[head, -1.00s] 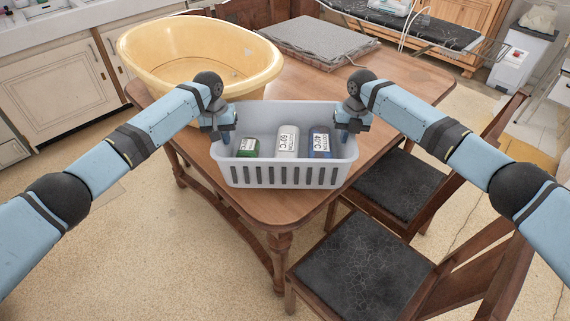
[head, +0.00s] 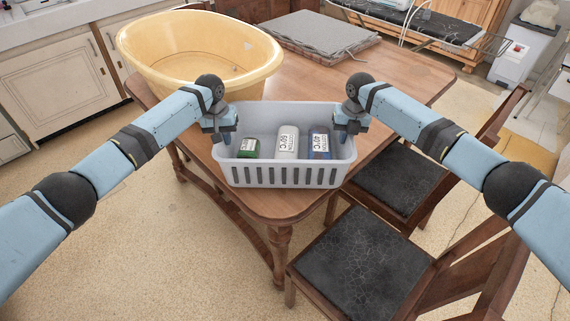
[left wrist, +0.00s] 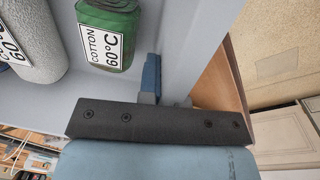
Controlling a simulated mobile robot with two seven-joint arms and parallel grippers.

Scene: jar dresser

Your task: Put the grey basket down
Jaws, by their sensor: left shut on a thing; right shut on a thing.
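The grey basket (head: 285,177) is at the near corner of the wooden table (head: 275,206) in the head view, level, with slotted sides. It holds a green item (head: 249,148), a white item (head: 287,143) and a blue item (head: 319,145), each with a label. My left gripper (head: 222,134) is shut on the basket's left wall, and my right gripper (head: 343,132) is shut on its right wall. In the left wrist view the basket wall (left wrist: 190,50) runs between the finger parts, with the green item (left wrist: 108,35) beside it. Whether the basket's bottom touches the table is hidden.
A large yellow tub (head: 200,55) stands on the table behind the basket to the left. A folded grey cloth (head: 314,36) lies at the table's back. Dark-seated chairs (head: 361,262) stand at the right and front right. Bare tabletop lies right of the tub.

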